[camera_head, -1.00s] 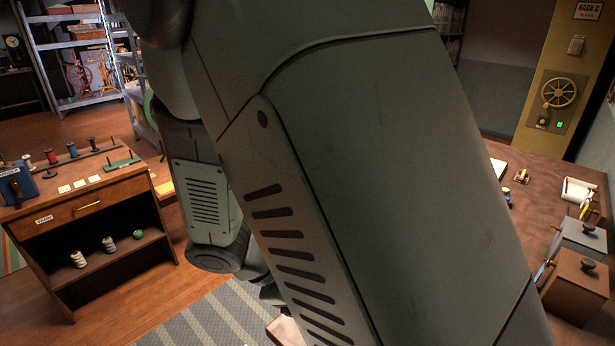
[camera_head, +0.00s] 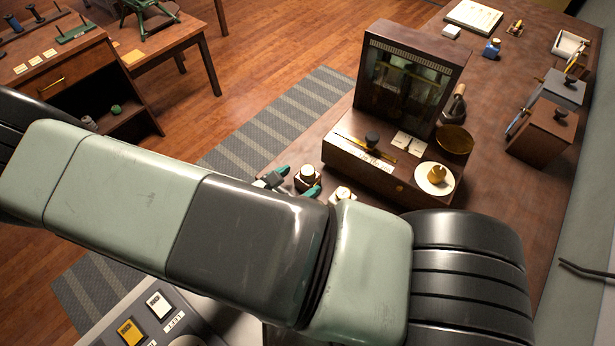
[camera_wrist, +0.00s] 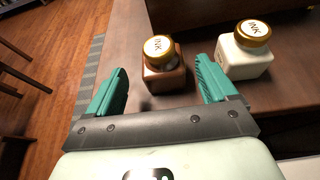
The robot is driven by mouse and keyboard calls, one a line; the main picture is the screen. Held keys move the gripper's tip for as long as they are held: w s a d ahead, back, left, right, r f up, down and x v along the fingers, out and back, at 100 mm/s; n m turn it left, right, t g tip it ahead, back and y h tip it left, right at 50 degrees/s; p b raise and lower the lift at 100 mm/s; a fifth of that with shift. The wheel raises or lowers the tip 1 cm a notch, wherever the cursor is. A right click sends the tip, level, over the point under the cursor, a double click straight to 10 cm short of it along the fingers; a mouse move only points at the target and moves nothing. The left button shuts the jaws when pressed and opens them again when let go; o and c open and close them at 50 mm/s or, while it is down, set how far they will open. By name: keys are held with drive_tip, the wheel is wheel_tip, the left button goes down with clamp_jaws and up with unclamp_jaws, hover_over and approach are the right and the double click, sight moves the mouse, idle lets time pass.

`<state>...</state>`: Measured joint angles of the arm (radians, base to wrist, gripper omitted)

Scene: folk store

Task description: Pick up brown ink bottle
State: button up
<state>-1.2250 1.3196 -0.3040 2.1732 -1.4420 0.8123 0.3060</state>
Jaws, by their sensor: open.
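The brown ink bottle (camera_wrist: 165,80) stands upright on the dark wooden table, with a gold-rimmed cap and a white top marked INK. It shows small in the head view (camera_head: 307,180). My gripper (camera_wrist: 162,66) is open, its two teal fingers on either side of the brown bottle with a gap at each side, nearer the right finger. The gripper also shows in the head view (camera_head: 297,181), partly hidden by my arm. A white ink bottle (camera_wrist: 243,64) with a similar cap stands to the right, just beyond the right finger; in the head view (camera_head: 342,194) it is partly hidden.
A dark wooden scale cabinet (camera_head: 395,160) stands close behind the bottles, with a brass pan (camera_head: 454,139) and a white dish (camera_head: 435,179). A blue ink bottle (camera_head: 491,48) and boxes (camera_head: 541,133) stand farther off. The table's left edge is near my gripper.

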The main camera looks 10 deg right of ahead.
sight(312, 174)
drive_tip(key=shift+x, duration=3.1)
drive_tip(key=shift+s+d, duration=0.1)
drive_tip(key=c, duration=1.1)
drive_tip(key=shift+c, duration=0.2)
wheel_tip(312, 174, up, 10)
drive_tip(key=shift+r, duration=0.1)
drive_tip(key=w+a+r+n+t+y, duration=0.1)
drive_tip(key=w+r, duration=0.4)
drive_tip(key=r, duration=0.3)
drive_tip(key=w+a+r+n+t+y, duration=0.15)
drive_tip(key=w+r, duration=0.25)
drive_tip(key=r, duration=0.4)
drive_tip(key=w+d+r+n+y, duration=0.1)
drive_tip(key=d+r, duration=0.3)
drive_tip(key=r, duration=0.7)
drive_tip(key=w+d+r+n+y, duration=0.1)
drive_tip(key=d+r, duration=0.3)
drive_tip(key=r, duration=0.7)
drive_tip(key=shift+d+r+n+t+y, duration=0.25)
drive_tip(key=shift+d+n+t+y, duration=0.05)
drive_tip(key=shift+n+t+y, duration=0.15)
